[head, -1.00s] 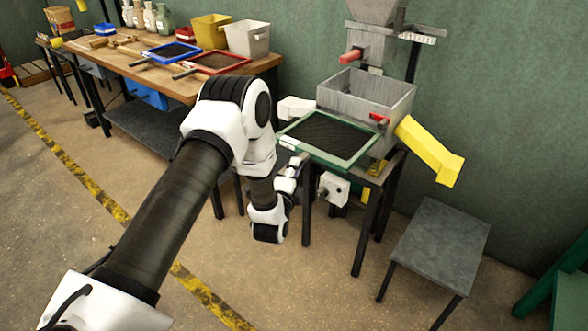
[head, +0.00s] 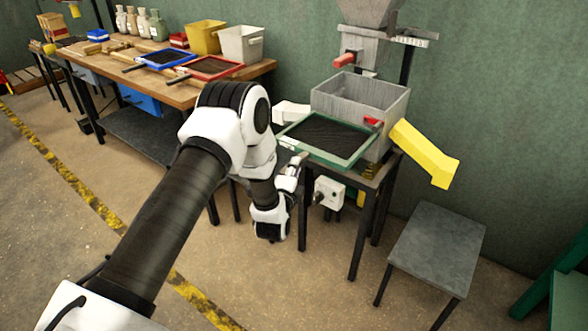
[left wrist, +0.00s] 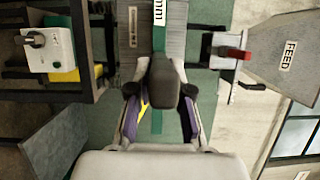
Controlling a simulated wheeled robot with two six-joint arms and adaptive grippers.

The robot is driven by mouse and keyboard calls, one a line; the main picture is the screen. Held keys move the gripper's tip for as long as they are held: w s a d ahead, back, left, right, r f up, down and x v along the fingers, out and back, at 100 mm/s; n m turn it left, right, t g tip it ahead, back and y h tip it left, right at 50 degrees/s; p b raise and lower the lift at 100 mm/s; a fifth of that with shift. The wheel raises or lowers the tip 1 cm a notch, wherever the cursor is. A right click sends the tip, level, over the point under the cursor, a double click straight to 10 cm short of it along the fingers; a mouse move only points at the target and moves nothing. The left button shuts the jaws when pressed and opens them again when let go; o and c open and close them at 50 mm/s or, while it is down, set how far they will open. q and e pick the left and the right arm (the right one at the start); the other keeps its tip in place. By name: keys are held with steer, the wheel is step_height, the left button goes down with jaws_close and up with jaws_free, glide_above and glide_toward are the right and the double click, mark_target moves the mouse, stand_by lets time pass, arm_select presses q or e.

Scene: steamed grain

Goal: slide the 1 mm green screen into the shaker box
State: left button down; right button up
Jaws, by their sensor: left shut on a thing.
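The green-framed screen (head: 328,159) with dark mesh lies roughly level at the front of the grey shaker box (head: 350,97). Its far edge meets the box's front; how deep it sits inside cannot be told. My left gripper (head: 293,166) is at the screen's near edge, its fingers small in the head view. In the left wrist view it is shut on the screen's dark handle (left wrist: 163,85). The green frame (left wrist: 175,14) with a white label ending in "mm" (left wrist: 158,40) shows just beyond. My right gripper is not in view.
A red clamp (head: 373,122) and a yellow chute (head: 424,152) are on the box's right. A feed hopper (head: 368,12) stands above. A workbench (head: 180,88) at left holds blue (head: 166,57) and red (head: 211,68) screens. A grey table (head: 437,237) stands right.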

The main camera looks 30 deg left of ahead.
mark_target(320, 146)
arm_select(q)
steer(key=shift+w, duration=0.2)
steer(key=shift+w+d+b, duration=0.1)
steer(key=shift+w+b, duration=0.4)
steer(key=shift+w, duration=0.9)
steer(key=shift+w+d+b, duration=0.2)
steer(key=shift+w+b, duration=0.85)
steer(key=shift+w, duration=1.45)
steer(key=shift+w+d+b, duration=0.2)
steer(key=shift+w+b, duration=1.1)
steer(key=shift+w, duration=1.1)
